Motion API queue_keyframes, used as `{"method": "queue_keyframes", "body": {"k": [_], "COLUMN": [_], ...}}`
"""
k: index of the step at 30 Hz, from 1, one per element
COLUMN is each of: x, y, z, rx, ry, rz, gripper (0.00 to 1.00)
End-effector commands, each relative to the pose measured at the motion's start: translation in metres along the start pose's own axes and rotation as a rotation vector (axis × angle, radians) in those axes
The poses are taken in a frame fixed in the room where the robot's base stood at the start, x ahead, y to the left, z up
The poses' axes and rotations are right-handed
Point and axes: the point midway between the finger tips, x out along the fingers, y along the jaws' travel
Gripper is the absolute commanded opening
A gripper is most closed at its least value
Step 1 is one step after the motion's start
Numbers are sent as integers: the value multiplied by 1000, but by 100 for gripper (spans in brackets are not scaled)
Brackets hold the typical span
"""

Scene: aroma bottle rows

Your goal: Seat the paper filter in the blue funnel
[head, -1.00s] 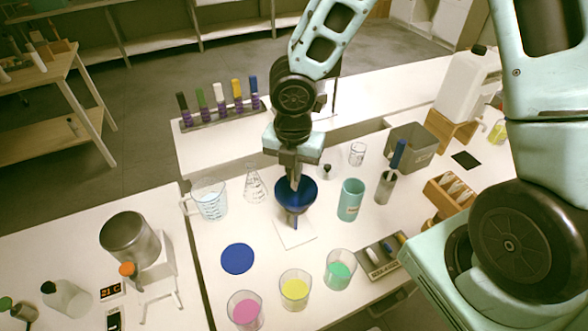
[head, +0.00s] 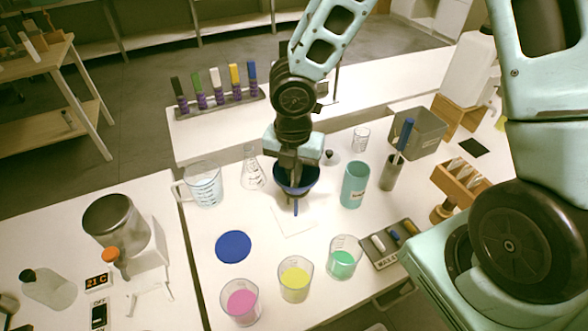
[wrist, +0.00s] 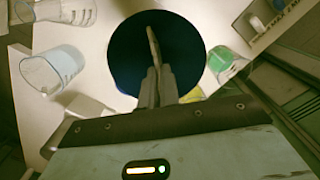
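The blue funnel (head: 313,186) stands upright over a white square (head: 293,222) on the bench, its stem showing below the bowl. In the wrist view its dark round mouth (wrist: 185,30) fills the middle. My gripper (head: 297,170) points down into the mouth. In the wrist view its fingers are close together around a thin pale piece (wrist: 154,42), seen edge-on, which looks like the folded paper filter. The piece lies across the funnel mouth in that view. Its lower part and any contact with the funnel wall are hidden.
A beaker (head: 204,188) and a conical flask (head: 252,172) stand left of the funnel, a teal cup (head: 353,186) right. Beakers of pink (head: 240,302), yellow (head: 295,280) and green (head: 343,258) liquid stand in front. A blue disc (head: 233,247) lies front left.

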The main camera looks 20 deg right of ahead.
Motion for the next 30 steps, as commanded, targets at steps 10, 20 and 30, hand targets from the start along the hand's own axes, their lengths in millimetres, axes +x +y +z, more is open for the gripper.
{"method": "queue_keyframes", "body": {"k": [10,20,30], "x": [0,-15,-91], "y": [0,0,0], "z": [0,1,2], "rx": [0,3,4], "ry": [0,-1,-4], "rz": [0,3,4], "gripper": [29,29,29]}}
